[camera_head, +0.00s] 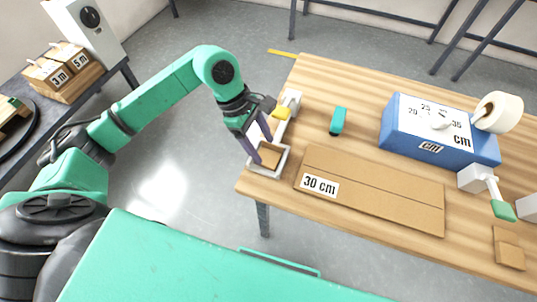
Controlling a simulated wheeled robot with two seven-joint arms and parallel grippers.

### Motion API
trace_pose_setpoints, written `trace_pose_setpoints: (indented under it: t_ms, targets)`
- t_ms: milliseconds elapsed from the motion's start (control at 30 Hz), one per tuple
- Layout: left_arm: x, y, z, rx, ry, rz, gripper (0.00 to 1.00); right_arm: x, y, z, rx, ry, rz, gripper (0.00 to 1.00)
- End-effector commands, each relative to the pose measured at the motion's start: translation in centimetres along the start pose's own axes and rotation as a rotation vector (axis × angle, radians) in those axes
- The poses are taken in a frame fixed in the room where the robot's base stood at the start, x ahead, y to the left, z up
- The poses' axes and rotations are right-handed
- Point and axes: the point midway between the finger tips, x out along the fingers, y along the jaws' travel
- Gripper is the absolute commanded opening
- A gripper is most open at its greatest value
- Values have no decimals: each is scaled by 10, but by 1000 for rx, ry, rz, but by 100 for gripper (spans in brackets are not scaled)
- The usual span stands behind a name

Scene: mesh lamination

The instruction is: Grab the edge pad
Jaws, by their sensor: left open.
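A small brown pad (270,156), which looks like the edge pad, sits in a white-rimmed holder (265,172) at the table's left corner. My left gripper (264,150) points down over this holder, with its dark fingers open beside the pad. The fingers partly cover the pad and holder, and I cannot tell whether they touch the pad. My right gripper is out of view.
The wooden table (345,75) also holds a brown "30 cm" board (390,200), a small green tool (338,121), a blue "cm" box (440,150) with a white roll (499,111), and a small brown piece (509,250). A side table with labelled wooden blocks (68,70) stands at left.

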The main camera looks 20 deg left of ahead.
Motion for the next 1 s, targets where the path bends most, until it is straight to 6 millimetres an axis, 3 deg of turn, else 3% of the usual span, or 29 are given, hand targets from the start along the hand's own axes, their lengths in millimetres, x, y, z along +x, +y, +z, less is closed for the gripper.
trace_pose_setpoints:
  t_ms: [67,200,400,433,567,600,867,1000]
  targets:
    - [11,-1,5,-2,-4,-6,70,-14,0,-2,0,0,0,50]
    - [34,0,3,-2,-3,-2,70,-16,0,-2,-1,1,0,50]
    - [38,1,2,-1,-1,0,70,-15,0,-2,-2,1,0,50]
    - [38,1,2,-2,-1,0,62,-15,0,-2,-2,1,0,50]
    - [38,1,2,-2,-1,0,13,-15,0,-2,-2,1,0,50]
    - [38,1,2,-2,-1,0,9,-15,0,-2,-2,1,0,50]
    - [36,1,3,-2,-2,1,8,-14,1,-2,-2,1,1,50]
    - [24,2,8,0,-2,3,8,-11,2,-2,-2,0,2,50]
